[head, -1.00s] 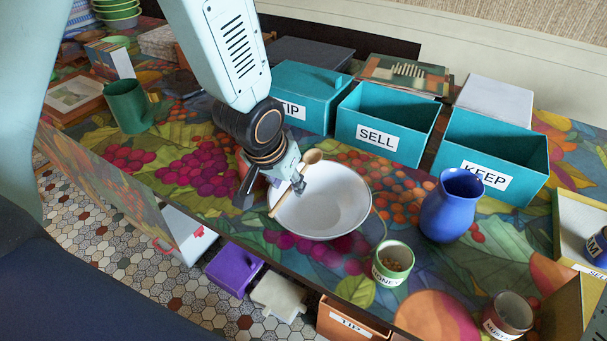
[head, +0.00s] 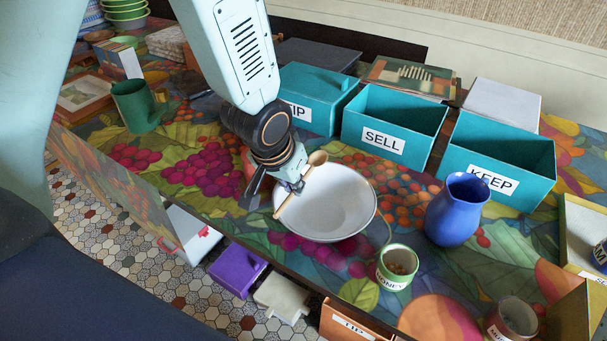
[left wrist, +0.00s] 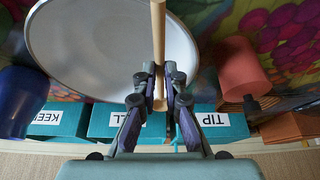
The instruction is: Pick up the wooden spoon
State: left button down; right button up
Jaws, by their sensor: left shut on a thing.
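The wooden spoon (head: 316,159) lies slanted across the left rim of a white bowl (head: 345,212) in the head view, its handle pointing down and left. My left gripper (head: 290,190) is shut on the spoon over the bowl's left side. In the left wrist view the spoon (left wrist: 158,40) runs between the two fingers of my left gripper (left wrist: 158,95), with the bowl (left wrist: 100,50) behind it. I cannot tell whether the spoon still touches the rim. My right gripper is not in view.
A blue vase (head: 457,209) and a labelled green pot (head: 397,267) stand to the right. A green mug (head: 137,106) stands left.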

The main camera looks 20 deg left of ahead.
aim_at(292, 192)
pick_arm(q)
jog(key=shift+r, duration=0.1)
notch_tip(292, 192, up, 10)
jog(key=p, duration=0.8)
jog(key=shift+p, duration=0.35)
jog(key=s+d+f+m+h+b, duration=0.1)
jog(key=s+d+f+m+b, duration=0.2)
jog(key=s+f+m+b, duration=0.1)
jog(key=shift+d+f+m+g+h+b, duration=0.25)
jog(key=shift+d+m+h+b, duration=0.2)
jog(key=shift+b, duration=0.65)
jog(key=shift+a, duration=0.1)
